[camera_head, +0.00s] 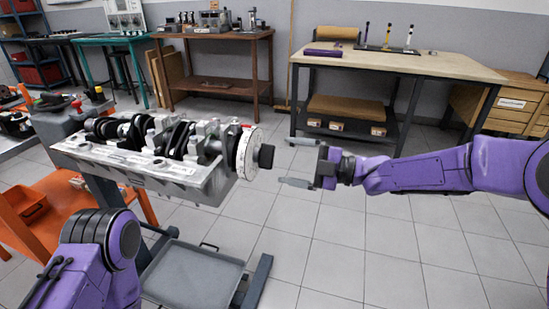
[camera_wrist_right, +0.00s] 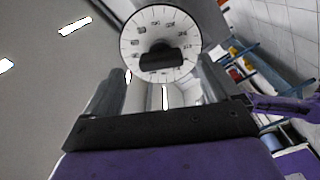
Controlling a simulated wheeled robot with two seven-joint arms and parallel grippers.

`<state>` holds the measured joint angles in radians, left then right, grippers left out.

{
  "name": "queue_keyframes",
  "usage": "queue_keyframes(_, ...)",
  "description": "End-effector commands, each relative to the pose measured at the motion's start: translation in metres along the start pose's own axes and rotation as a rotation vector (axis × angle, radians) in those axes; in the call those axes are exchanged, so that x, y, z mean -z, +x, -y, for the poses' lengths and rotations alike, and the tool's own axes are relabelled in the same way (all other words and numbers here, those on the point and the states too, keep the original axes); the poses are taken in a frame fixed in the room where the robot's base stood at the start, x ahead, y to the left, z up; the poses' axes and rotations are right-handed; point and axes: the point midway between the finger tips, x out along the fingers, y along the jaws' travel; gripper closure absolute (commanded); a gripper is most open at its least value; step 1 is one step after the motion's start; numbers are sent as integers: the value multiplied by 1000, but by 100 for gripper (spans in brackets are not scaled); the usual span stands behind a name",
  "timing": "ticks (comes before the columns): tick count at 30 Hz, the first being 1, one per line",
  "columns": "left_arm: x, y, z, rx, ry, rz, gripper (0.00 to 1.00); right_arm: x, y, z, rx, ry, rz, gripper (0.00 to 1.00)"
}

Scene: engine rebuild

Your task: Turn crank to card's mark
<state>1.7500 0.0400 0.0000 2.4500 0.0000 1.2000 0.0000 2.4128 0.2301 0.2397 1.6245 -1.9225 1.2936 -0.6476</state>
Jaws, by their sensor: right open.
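The crankshaft (camera_head: 175,137) lies in a grey engine block on a stand. At its right end is a white graduated disc (camera_head: 247,152) with a black knob (camera_head: 266,156). In the right wrist view the disc (camera_wrist_right: 160,22) faces me, and the knob shows as a dark bar (camera_wrist_right: 162,61) across it, nearly level. My right gripper (camera_head: 298,163) is open and empty, to the right of the knob and apart from it. Its fingers (camera_wrist_right: 162,88) show below the disc in the wrist view. My left arm shows at lower left, its gripper out of view. I cannot make out a card with a mark.
A small red piece (camera_head: 246,126) sits at the disc's top edge. A grey tray (camera_head: 195,278) is low under the block. An orange cart (camera_head: 62,232) stands at left. A workbench (camera_head: 400,62) stands behind my right arm. The floor right of the block is clear.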

Motion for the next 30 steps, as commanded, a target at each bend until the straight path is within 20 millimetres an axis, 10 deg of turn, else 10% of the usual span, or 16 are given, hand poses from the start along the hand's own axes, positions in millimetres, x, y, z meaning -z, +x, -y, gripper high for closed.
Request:
queue_keyframes(7,0,1,0,0,0,0,57,0,-44,0,0,0,0,11)
queue_keyframes(19,0,1,0,0,0,0,57,0,-49,0,1,24,1,11)
queue_keyframes(24,0,1,0,0,0,0,57,-21,-54,-11,-243,411,99,11)
queue_keyframes(26,0,1,0,0,0,0,57,-43,-63,9,-372,646,176,11)
queue_keyframes(30,0,1,0,0,0,0,57,-98,-106,109,-667,1167,438,11)
